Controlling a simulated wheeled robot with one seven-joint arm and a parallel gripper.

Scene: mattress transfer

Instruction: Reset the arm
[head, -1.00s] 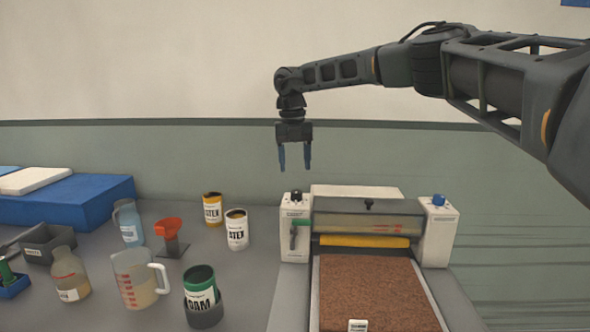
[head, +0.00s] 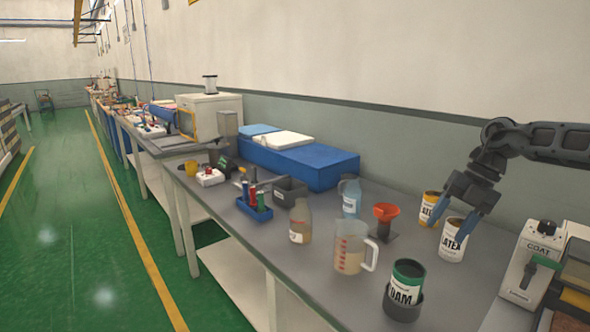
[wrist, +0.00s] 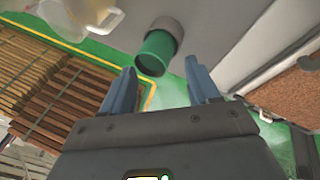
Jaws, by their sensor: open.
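My gripper (head: 464,212) is at the right of the head view, its blue fingers apart and empty. My arm enters from the right edge of the head view.
The bench holds a measuring jug (head: 350,250), a bottle (head: 300,222), a red funnel (head: 385,212), the FOAM can (head: 407,280) and a blue mattress block (head: 300,165). The COAT machine (head: 535,265) stands at the right. The green floor (head: 70,230) at left is clear.

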